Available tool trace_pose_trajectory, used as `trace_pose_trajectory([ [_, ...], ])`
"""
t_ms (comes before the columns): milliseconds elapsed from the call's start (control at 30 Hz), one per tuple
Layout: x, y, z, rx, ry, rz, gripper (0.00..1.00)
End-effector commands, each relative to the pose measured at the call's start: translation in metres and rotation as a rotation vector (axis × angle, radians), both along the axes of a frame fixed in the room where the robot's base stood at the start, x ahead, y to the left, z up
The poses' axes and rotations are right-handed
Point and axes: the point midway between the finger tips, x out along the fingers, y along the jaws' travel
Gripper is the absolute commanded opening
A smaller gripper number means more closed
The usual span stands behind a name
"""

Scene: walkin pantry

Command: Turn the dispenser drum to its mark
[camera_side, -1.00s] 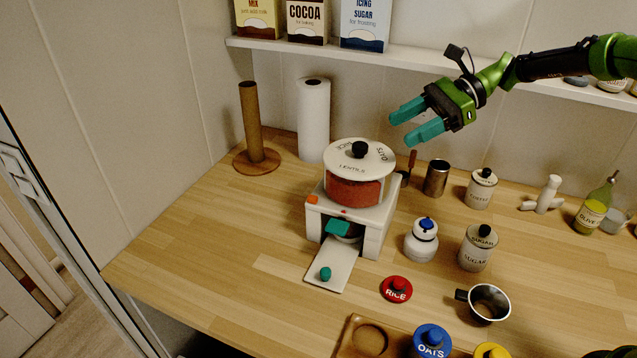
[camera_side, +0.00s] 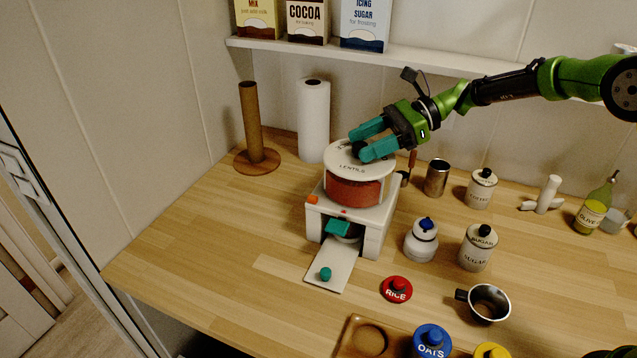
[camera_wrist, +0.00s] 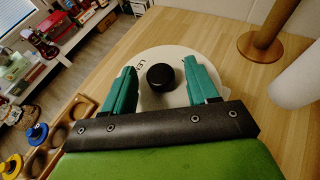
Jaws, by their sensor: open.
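The dispenser drum (camera_side: 354,189) is round with red contents and a white lid (camera_side: 350,170) lettered "LENTILS" on its front side. It sits on a white dispenser base (camera_side: 372,222) with a small red mark (camera_side: 344,212) on the front top edge. My gripper (camera_side: 366,147) is open at the lid, its teal fingers on either side of the black knob. In the wrist view the black knob (camera_wrist: 161,77) stands between the two fingers (camera_wrist: 163,88), with gaps on both sides. In the side view the fingers mostly hide the knob and the rear lettering.
A paper towel roll (camera_side: 313,120) and a wooden post (camera_side: 251,122) stand behind left. A metal cup (camera_side: 436,178), a white jar with a blue knob (camera_side: 421,241) and a sugar jar (camera_side: 476,250) stand to the right. The counter at front left is clear.

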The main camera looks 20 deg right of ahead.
Motion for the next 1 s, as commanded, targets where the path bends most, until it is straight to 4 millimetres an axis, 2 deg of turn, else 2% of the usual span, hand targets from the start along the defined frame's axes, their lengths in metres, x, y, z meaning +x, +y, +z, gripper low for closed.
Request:
trace_pose_trajectory([
  [100,0.0,-0.0002,0.0001,0.0,0.0,0.0,0.57],
  [400,-0.0001,-0.0005,0.0002,0.0,0.0,0.0,0.11],
  [500,-0.0001,-0.0005,0.0002,0.0,0.0,0.0,0.0],
  [1000,-0.0023,-0.0002,0.0007,0.0,0.0,-0.073,0.0],
])
